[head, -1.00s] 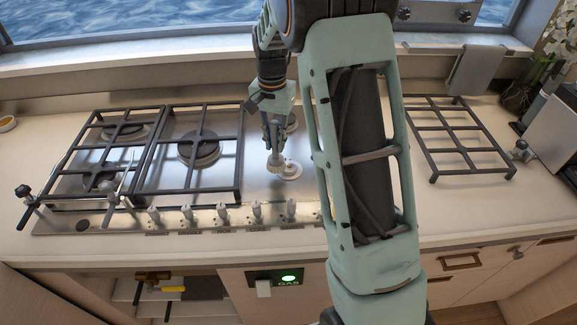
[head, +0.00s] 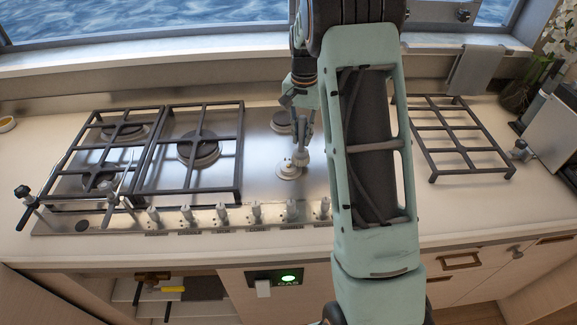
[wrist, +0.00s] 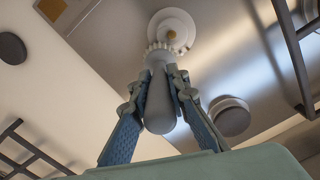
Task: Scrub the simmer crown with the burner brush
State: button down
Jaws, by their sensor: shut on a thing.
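My gripper (head: 305,138) is shut on the burner brush (wrist: 160,98), a pale grey tool with a rounded handle and a toothed round head. The brush also shows in the head view (head: 301,156), below my fingers. The simmer crown (head: 287,173) is a pale round burner on the steel hob, with no grate over it. In the wrist view the crown (wrist: 176,22) has a small brass-coloured centre. The brush head is at the crown's edge and overlaps it in the picture; I cannot tell whether they touch. In the head view the brush is at the crown's right side.
Black grates (head: 190,107) cover the left burners. A dark-capped burner (wrist: 230,117) stands uncovered behind the crown. Knobs (head: 256,211) line the hob's front edge. A loose grate (head: 462,138) lies on the counter at right. My arm hides the hob's right part.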

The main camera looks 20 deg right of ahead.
jog(key=shift+f, duration=0.2)
dwell(0.3)
dwell(0.4)
jog(key=s, duration=0.1)
jog(key=s+r, duration=0.2)
jog(key=s, duration=0.1)
jog(key=shift+a+r, duration=0.15)
jog(key=shift+a, duration=0.25)
jog(key=shift+w, duration=0.1)
dwell(0.4)
notch_tip(320, 180, up, 5)
jog(key=p, duration=0.3)
